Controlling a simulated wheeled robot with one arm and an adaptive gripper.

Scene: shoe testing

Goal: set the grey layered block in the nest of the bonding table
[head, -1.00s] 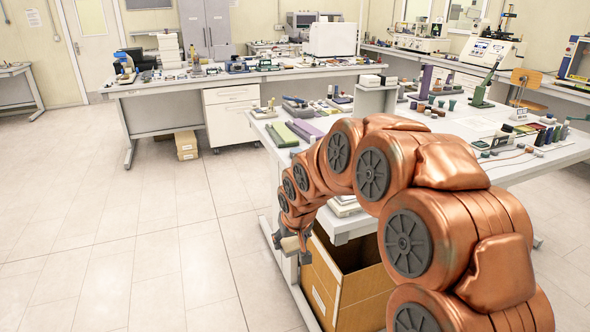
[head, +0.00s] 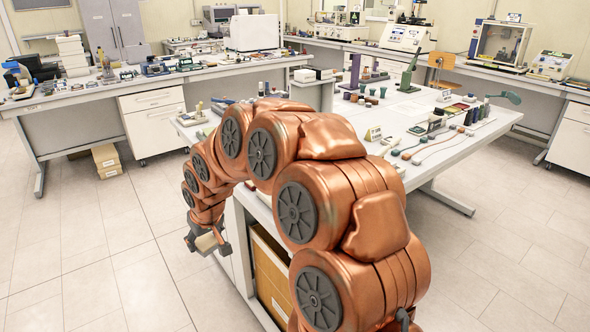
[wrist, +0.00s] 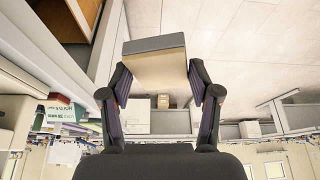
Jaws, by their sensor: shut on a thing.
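The block (wrist: 155,62) shows in the wrist view as a pale beige body with a grey layer along its edge. My gripper (wrist: 160,76) is shut on it, with one dark finger at each side. In the head view the block (head: 207,242) hangs in my gripper (head: 206,239) at the lower left, over the floor beside the near table. My arm hides part of that table. I cannot tell which table is the bonding table, and no nest can be made out.
The near table (head: 455,158) carries a purple upright block, a green stand, small pots and cables. A long bench (head: 75,105) stands behind at left. The floor (head: 130,240) at left is clear.

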